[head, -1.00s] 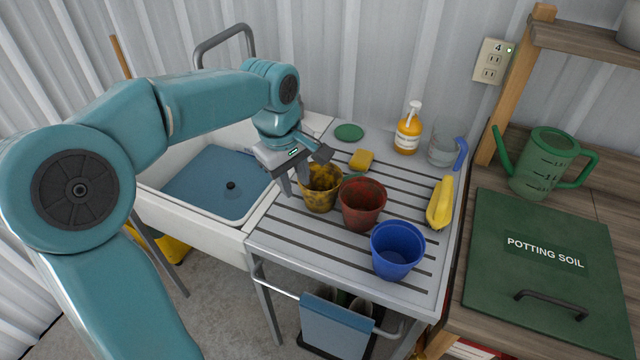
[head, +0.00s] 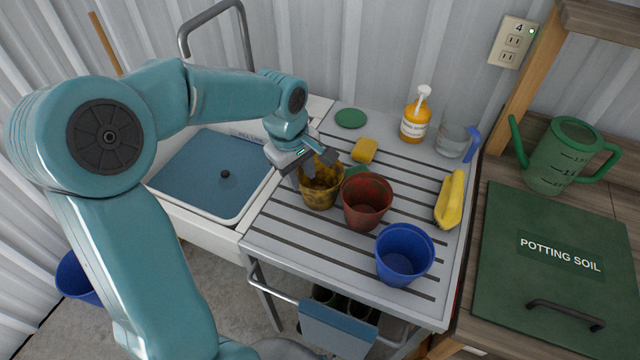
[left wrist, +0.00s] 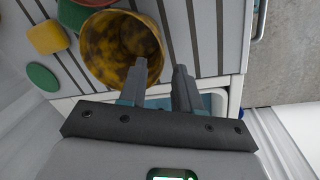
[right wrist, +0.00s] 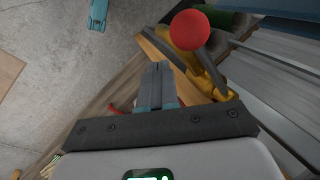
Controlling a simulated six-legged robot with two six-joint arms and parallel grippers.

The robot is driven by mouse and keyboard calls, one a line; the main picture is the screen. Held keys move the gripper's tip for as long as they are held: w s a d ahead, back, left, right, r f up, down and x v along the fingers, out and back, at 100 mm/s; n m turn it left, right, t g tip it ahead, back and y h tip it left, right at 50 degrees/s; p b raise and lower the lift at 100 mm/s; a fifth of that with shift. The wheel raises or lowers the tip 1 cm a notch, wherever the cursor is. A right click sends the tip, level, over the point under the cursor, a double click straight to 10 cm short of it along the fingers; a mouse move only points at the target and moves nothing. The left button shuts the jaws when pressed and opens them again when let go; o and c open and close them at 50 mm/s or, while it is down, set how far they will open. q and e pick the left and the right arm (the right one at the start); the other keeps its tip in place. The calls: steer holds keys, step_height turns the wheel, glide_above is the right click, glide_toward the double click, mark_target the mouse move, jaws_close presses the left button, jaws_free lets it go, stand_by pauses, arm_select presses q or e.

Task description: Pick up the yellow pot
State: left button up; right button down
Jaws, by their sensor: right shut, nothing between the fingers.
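The yellow pot (head: 318,198), smeared with dark soil, stands upright at the left of the grooved drainboard (head: 290,250). It also shows in the left wrist view (left wrist: 100,50). My left gripper (head: 312,171) is open at the pot's rim. In the left wrist view, one finger reaches over the pot's opening and the other is outside the rim, with the near wall between them. I cannot tell whether either finger touches it. My right gripper (right wrist: 158,66) is shut and empty, away from the drainboard.
A red pot (head: 367,215) stands close right of the yellow pot, with a blue pot (head: 390,268) beyond. The sink (head: 210,225) is left.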

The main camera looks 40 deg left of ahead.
mark_target(309, 207)
arm_select(q)
steer(key=f, duration=0.5)
steer(key=w+f+p, duration=0.1)
steer(key=f, duration=0.2)
steer(key=shift+f, duration=0.25)
steer(key=shift+d, duration=0.1)
steer(key=shift+c, duration=0.3)
jaws_close()
